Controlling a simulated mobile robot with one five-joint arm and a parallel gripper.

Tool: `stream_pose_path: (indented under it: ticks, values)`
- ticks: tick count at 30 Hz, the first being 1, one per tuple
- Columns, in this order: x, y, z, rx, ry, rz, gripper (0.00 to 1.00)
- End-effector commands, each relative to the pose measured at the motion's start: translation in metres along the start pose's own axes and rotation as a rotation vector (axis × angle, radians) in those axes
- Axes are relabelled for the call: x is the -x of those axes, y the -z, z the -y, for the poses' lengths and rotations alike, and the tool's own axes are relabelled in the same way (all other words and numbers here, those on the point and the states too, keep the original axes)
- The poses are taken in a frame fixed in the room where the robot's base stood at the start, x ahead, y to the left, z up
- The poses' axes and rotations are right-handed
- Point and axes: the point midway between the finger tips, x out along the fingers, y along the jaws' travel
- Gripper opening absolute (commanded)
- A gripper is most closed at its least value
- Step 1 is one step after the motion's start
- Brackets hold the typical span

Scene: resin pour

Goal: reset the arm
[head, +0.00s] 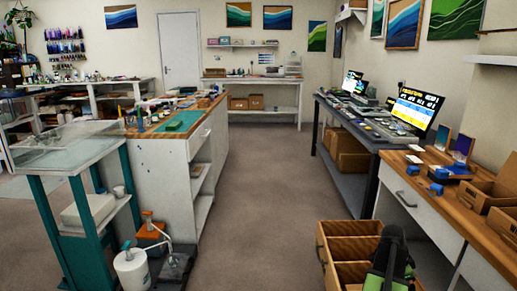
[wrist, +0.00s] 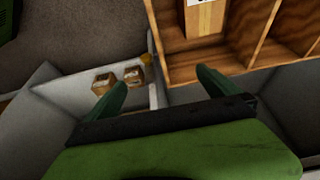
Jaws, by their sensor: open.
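In the wrist view my gripper (wrist: 160,78) is open, its two dark green fingers spread wide with nothing held between them. It hovers over a grey-walled compartment (wrist: 72,92) and the edge of a wooden divided box (wrist: 178,72). Part of my green and black arm (head: 393,262) shows at the bottom right of the head view, beside an open wooden compartment drawer (head: 352,246). The fingertips cannot be made out in the head view.
The right workbench (head: 425,190) is close to my arm. The middle aisle (head: 268,185) is clear.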

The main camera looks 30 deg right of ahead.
Motion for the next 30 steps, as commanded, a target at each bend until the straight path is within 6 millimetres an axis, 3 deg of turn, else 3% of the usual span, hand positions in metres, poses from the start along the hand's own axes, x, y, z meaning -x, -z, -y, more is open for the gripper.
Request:
stream_pose_path:
  ticks: [2,11,17,20,23,26,30]
  values:
    - [0.002,-0.005,0.003,0.008,0.004,0.0,1.0]
    - [0.022,-0.065,0.042,0.11,0.045,0.0,1.0]
    - [0.044,-0.127,0.072,0.21,0.087,0.0,1.0]
    - [0.059,-0.17,0.086,0.274,0.115,0.004,1.0]
    - [0.079,-0.227,0.098,0.356,0.151,0.015,1.0]
    - [0.104,-0.304,0.102,0.476,0.194,0.035,1.0]
    - [0.143,-0.421,0.085,0.715,0.252,0.073,1.0]
